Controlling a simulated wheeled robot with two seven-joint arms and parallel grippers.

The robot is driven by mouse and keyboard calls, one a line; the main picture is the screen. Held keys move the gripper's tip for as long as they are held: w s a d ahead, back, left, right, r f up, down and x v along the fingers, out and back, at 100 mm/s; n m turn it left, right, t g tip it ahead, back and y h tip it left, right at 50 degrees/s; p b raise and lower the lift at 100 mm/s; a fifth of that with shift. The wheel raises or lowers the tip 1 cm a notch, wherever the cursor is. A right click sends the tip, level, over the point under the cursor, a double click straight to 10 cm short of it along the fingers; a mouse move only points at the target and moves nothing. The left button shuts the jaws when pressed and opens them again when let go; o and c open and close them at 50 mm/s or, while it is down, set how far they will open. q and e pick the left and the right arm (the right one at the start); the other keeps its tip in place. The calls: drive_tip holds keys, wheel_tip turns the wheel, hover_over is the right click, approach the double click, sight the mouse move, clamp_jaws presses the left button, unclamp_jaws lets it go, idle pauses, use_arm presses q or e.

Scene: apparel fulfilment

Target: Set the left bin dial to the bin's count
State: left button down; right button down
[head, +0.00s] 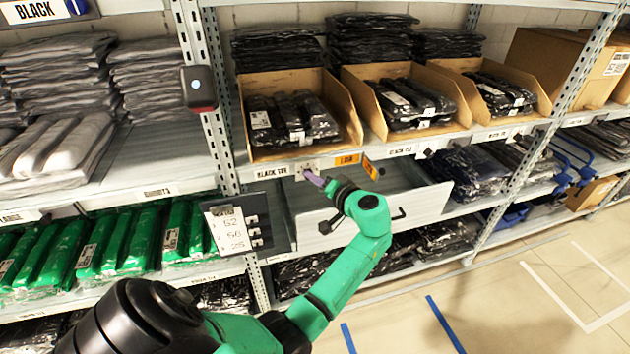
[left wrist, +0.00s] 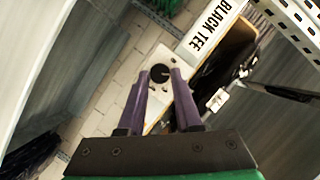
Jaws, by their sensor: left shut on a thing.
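The left bin (head: 255,152) is an open cardboard bin holding several black bagged tees. Below its front edge, on the shelf rail beside the "BLACK TEE" label (head: 271,173), is a pale plate (head: 306,168) with the dial. In the left wrist view, the dial's round black knob (left wrist: 160,72) sits between the purple fingers of my left gripper (left wrist: 161,76). In the head view, my left gripper (head: 313,179) reaches up to the plate from below, its fingers shut on the knob. The dial's marks are too small to read. My right gripper is out of view.
An orange "LOW" tag (head: 347,160) and an orange flag (head: 370,168) are right of the dial. A grey drawer (head: 425,206) juts out below. A small board with numbers (head: 228,228) hangs at left. Two more cardboard bins stand to the right. The floor at right is open.

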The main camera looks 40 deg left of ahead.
use_arm(q)
drive_tip(key=shift+w+a+f+m+g+y+b, duration=0.1)
drive_tip(key=shift+m+g+y+b, duration=0.2)
drive_tip(key=shift+m+y, duration=0.65)
drive_tip(key=shift+f+m+g+y+b, duration=0.1)
drive_tip(key=shift+m+g+y+b, duration=0.2)
drive_tip(key=shift+m, duration=1.15)
drive_tip(key=shift+r, duration=0.1)
drive_tip(key=c, duration=0.6)
unclamp_jaws()
drive_tip(key=shift+a, duration=0.2)
drive_tip(key=shift+d, duration=0.1)
